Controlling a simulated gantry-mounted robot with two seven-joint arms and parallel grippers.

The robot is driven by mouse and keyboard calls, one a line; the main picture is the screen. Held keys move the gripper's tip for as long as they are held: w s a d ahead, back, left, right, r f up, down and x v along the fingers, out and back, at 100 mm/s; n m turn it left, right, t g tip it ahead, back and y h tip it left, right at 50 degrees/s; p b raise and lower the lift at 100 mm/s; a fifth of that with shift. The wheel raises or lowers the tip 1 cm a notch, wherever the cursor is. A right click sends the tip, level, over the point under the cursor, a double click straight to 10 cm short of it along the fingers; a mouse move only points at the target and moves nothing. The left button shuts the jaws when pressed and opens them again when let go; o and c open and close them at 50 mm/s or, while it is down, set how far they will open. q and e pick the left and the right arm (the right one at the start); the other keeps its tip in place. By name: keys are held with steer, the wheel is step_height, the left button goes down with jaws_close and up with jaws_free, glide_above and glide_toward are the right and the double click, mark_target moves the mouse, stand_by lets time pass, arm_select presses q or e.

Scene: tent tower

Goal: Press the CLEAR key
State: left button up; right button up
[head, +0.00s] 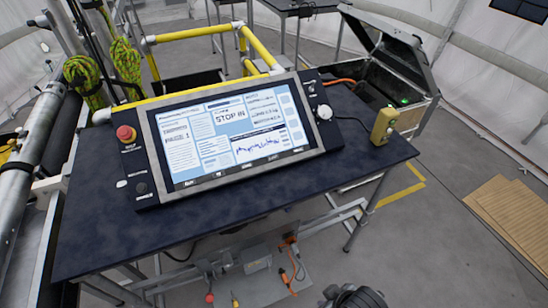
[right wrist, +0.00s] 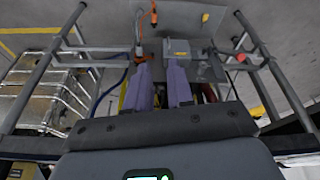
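A wide touchscreen console (head: 233,130) sits tilted on the dark table. Its screen shows panels, a graph and large text reading "STOP IN". A dark strip of small keys (head: 245,168) runs along the screen's lower edge. Their labels are too small to read, so I cannot tell which is CLEAR. My right gripper (right wrist: 161,72) shows in the right wrist view with two purple-grey fingers apart and nothing between them. It points toward the gear below the table, away from the screen. My left gripper is not in view.
A red stop button (head: 126,134) is at the console's left, a white knob (head: 324,112) at its right. A yellow box (head: 383,126) stands on the table (head: 300,185). An open case (head: 385,60) is behind. The table front is clear.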

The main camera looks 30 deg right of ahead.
jaws_close()
steer(key=shift+a, duration=0.1)
stand_by(0.4)
stand_by(0.8)
